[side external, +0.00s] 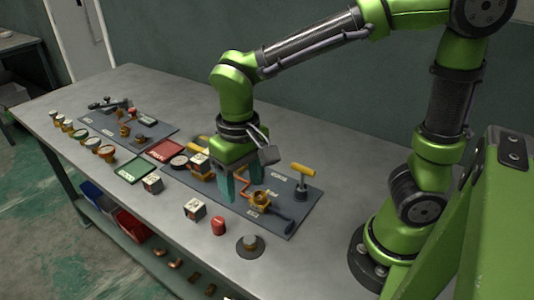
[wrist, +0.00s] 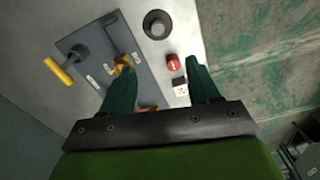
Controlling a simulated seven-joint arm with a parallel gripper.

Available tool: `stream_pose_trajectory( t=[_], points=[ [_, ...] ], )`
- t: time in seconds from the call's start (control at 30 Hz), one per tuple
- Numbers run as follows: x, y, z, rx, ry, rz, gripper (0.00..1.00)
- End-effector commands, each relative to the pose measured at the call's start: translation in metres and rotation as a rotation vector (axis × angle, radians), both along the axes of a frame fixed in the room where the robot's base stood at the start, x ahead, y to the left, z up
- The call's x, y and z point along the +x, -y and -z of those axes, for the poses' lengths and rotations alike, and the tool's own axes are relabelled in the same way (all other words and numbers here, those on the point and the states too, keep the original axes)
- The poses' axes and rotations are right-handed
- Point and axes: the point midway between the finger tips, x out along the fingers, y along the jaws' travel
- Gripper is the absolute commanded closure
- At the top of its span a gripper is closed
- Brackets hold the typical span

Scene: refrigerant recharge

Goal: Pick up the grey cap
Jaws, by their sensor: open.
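A small round grey piece (side external: 250,242), which looks like the grey cap, sits on a dark disc on the bare table near the front edge. In the wrist view it shows as a grey knob (wrist: 157,27) inside a dark ring, beyond the fingertips. My gripper (side external: 241,190) is open and empty, pointing down above the front part of the grey mat, behind and left of the cap. In the wrist view my gripper (wrist: 157,70) has its two green fingers wide apart, with the cap ahead of the gap. Nothing touches the cap.
A red cap (side external: 218,225) and a white cube (side external: 194,208) stand left of the grey piece. The mat (side external: 300,213) holds a yellow-handled tool (side external: 302,178) and copper fittings. Several more fittings and trays lie further left. The table at right is clear.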

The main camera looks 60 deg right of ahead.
Motion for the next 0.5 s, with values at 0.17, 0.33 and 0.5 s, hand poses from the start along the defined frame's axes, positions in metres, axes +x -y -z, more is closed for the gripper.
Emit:
stream_pose_trajectory(
  t=[0.17, 0.33, 0.5],
  points=[
    [-0.002, 0.001, 0.035, -0.003, -0.010, 0.006, 0.39],
    [-0.003, 0.001, 0.073, -0.002, -0.010, 0.004, 0.39],
    [-0.002, 0.001, 0.101, -0.001, -0.006, 0.004, 0.39]
  ],
)
